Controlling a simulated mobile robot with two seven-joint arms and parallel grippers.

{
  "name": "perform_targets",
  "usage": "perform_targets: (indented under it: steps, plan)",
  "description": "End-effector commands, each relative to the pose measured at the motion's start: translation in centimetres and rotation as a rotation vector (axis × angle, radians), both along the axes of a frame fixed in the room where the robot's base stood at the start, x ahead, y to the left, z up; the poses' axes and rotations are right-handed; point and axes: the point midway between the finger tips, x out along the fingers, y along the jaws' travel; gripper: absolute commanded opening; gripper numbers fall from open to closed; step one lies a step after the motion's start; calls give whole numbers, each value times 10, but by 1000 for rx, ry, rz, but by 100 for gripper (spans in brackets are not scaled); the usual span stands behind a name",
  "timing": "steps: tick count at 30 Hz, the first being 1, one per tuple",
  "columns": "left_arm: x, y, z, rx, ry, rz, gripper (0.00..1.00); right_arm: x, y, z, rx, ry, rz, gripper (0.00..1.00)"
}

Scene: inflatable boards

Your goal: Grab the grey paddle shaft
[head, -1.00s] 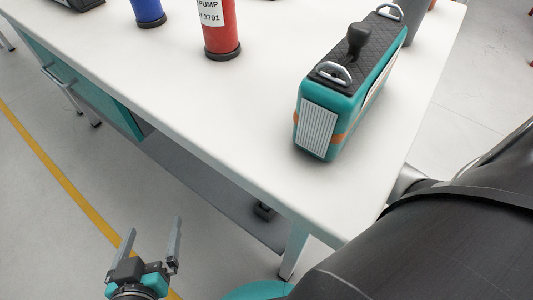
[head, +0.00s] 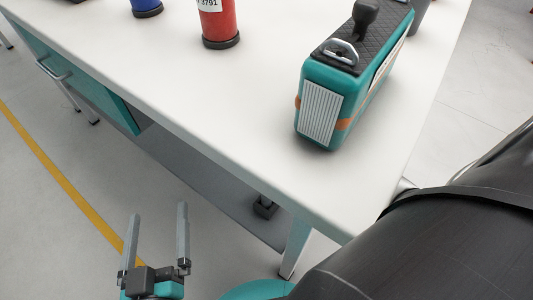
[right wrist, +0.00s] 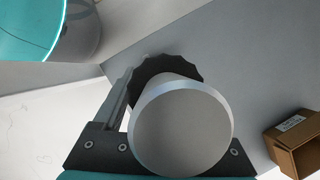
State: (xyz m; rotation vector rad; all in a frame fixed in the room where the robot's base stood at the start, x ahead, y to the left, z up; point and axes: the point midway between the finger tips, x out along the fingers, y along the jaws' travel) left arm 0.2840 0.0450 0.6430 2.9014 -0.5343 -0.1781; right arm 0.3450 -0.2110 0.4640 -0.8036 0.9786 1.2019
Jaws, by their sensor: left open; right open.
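In the right wrist view a light grey cylinder, seen end-on as a round face (right wrist: 181,129), fills the middle, with a dark scalloped ring behind it. It looks like the grey paddle shaft. It stands in front of my right gripper (right wrist: 162,78), which is open; one finger shows left of it, and the other is mostly hidden. I cannot tell whether the fingers touch it. In the head view my left gripper (head: 158,230) is open and empty, low beside the table. My right gripper is out of the head view.
On the white table (head: 215,105) stand a teal case (head: 350,85), a red cylinder (head: 217,22) and a blue cylinder (head: 147,7). The right wrist view shows a teal-lined round container (right wrist: 45,25) and a cardboard box (right wrist: 295,143). The table's front is clear.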

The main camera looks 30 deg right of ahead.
Motion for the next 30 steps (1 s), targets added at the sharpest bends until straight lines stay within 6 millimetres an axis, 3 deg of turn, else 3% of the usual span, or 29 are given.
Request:
perform_targets:
  steps: [2, 20, 30]
  plan:
    - [0, 0, 0, 0, 1, 0, 100, 0, 0, 0, 0, 0, 0, 70]
    - [0, 0, 0, 1, 2, 0, 100, 0, 0, 0, 0, 0, 0, 2]
    - [0, 0, 0, 1, 2, 0, 100, 0, 0, 0, -1, 0, 0, 0]
